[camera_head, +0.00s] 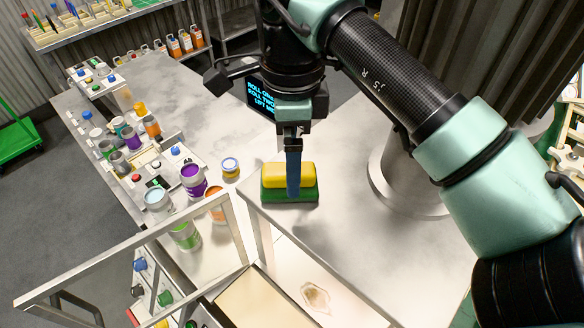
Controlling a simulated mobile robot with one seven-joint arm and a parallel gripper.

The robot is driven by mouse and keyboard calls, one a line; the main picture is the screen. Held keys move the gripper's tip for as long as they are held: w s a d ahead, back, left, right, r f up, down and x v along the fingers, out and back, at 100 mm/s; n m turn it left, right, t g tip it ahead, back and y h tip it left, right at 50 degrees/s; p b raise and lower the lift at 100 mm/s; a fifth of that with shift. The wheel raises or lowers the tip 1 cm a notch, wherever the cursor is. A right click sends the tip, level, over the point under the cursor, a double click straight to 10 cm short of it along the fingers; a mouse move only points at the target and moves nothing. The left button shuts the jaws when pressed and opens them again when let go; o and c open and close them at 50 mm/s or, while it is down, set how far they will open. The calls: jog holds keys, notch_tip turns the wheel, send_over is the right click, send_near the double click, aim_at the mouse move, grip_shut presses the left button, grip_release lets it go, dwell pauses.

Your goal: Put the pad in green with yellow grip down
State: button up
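The pad with a green base (275,196) and a yellow grip on top (277,181) is at the near left corner of the grey table. It looks level and low, on or just over the top; I cannot tell if it touches. My gripper (293,185) points straight down at the pad. One blue finger lies across the front of the yellow grip and reaches the green base. The other finger is hidden behind it, so I cannot see whether the fingers squeeze the grip.
A metal frame (230,225) rises in front, by the table's near edge. A round column base (400,195) stands to the right. The table's front middle is clear.

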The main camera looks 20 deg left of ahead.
notch_tip(320, 180, up, 9)
jog(key=b, duration=0.2)
